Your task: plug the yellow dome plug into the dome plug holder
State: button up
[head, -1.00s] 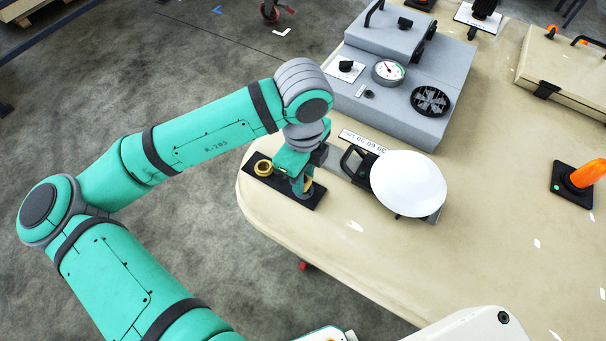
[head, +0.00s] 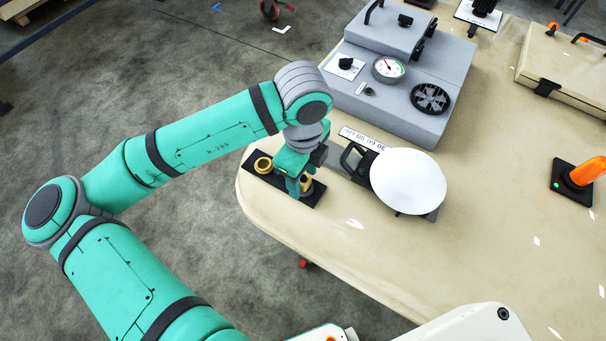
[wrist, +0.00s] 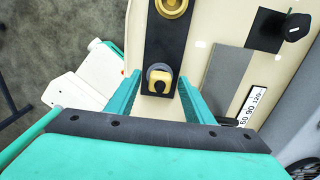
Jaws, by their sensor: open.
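The yellow dome plug (wrist: 160,82) sits in a grey ring at the near end of a black plate in the wrist view. In the head view the plug (head: 307,184) shows partly beside my gripper's fingers. My gripper (wrist: 160,90) is open, with one finger on each side of the plug and a gap to both. In the head view my gripper (head: 299,187) is low over the right end of the black plate (head: 282,183). A yellow ring (head: 263,166) stands at the plate's other end. How deep the plug sits cannot be told.
A white disc (head: 408,182) and a dark handled part stand right of the plate, beside a number label (head: 362,141). A grey panel box (head: 400,95) stands behind. An orange cone-like part (head: 588,172) is far right. The table's rounded edge is close on the left.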

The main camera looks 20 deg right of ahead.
notch_tip(320, 180, up, 11)
dwell(0.5)
jog(key=shift+f, duration=0.1)
jog(key=o, duration=1.2)
jog(key=shift+r, duration=4.5)
